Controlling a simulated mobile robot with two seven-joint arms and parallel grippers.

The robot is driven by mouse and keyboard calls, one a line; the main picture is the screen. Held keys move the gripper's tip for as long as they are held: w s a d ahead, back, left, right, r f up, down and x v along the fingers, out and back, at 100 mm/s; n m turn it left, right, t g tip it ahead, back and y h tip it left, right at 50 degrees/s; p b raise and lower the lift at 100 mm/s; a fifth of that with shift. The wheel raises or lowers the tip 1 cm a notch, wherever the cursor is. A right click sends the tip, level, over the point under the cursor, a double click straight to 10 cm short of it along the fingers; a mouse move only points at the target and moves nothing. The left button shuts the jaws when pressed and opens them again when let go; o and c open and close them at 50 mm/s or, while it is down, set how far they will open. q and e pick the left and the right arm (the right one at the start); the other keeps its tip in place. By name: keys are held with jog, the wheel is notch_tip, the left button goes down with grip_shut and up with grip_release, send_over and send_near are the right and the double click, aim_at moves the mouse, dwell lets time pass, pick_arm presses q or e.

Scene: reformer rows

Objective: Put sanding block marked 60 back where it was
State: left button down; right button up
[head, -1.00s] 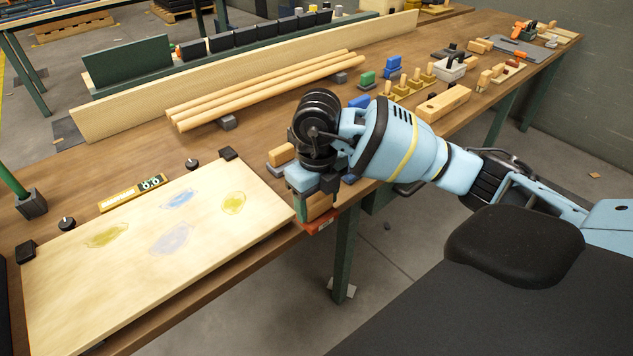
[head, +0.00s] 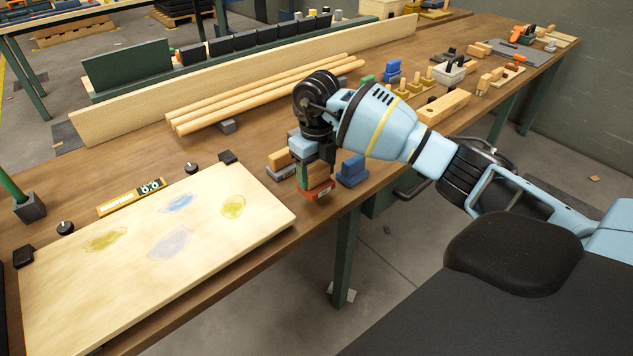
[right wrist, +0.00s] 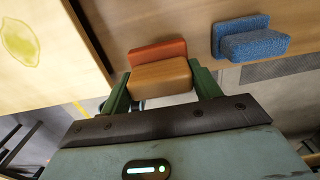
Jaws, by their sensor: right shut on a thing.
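My right gripper (head: 316,174) is shut on a sanding block (head: 318,192) with a wooden top and an orange-red base. It holds the block level near the front edge of the brown workbench (head: 250,284). I cannot tell whether the base touches the bench. In the right wrist view, the gripper's green fingers (right wrist: 163,82) grip the wooden top from both sides, with the orange base (right wrist: 157,50) beyond it. No number is readable on the block. My left gripper is not in view.
A blue block (head: 352,171) stands just right of the held block. A wood-topped block (head: 281,158) stands to its left. A pale board with colored patches (head: 140,265) lies further left. Dowels (head: 265,92) lie behind.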

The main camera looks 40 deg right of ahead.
aim_at(317, 183)
jog(key=shift+f, duration=1.95)
jog(key=o, duration=0.9)
jog(key=shift+o, duration=0.2)
notch_tip(317, 183, up, 12)
jog(key=shift+r, duration=0.25)
